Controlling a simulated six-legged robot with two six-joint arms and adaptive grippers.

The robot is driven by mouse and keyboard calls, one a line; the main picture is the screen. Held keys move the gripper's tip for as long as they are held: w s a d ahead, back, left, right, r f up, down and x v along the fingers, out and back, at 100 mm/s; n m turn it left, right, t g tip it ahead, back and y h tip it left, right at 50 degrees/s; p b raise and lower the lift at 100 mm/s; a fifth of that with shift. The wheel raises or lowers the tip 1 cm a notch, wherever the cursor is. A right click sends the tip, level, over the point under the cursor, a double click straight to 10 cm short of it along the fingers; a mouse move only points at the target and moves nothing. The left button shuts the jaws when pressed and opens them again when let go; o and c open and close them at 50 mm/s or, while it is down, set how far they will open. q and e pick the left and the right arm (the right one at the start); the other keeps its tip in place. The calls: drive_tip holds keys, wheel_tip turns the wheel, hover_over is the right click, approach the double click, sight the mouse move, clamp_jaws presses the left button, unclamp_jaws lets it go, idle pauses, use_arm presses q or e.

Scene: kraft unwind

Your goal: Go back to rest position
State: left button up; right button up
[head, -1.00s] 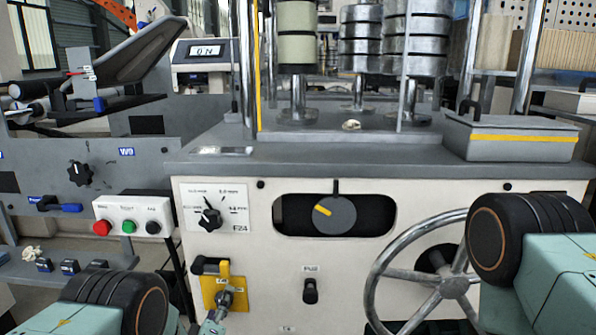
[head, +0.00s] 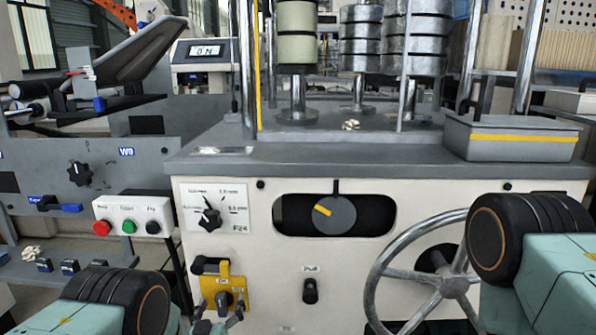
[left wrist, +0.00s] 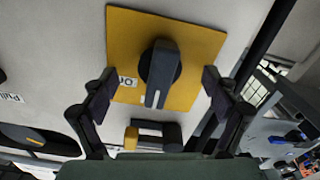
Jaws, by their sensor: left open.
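A yellow plate (head: 209,290) with a black rotary knob (head: 224,300) sits low on the front of the cream machine cabinet. In the left wrist view the yellow plate (left wrist: 200,45) and the knob (left wrist: 159,72) lie ahead of the jaws. My left gripper (head: 220,314) is just below and in front of the knob. In the left wrist view its two dark fingers (left wrist: 158,80) are spread wide, one on each side of the knob, with nothing gripped. My right gripper is out of view; only part of my right arm shows at the right.
A spoked handwheel (head: 428,275) stands right of the plate. A black pull knob (head: 310,291), a dial (head: 211,217) and a red-green-black button box (head: 132,222) are nearby. A grey box (head: 515,137) rests on the cabinet.

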use_arm(q)
drive_tip(key=shift+d+m, duration=0.1)
drive_tip(key=shift+m, duration=1.1)
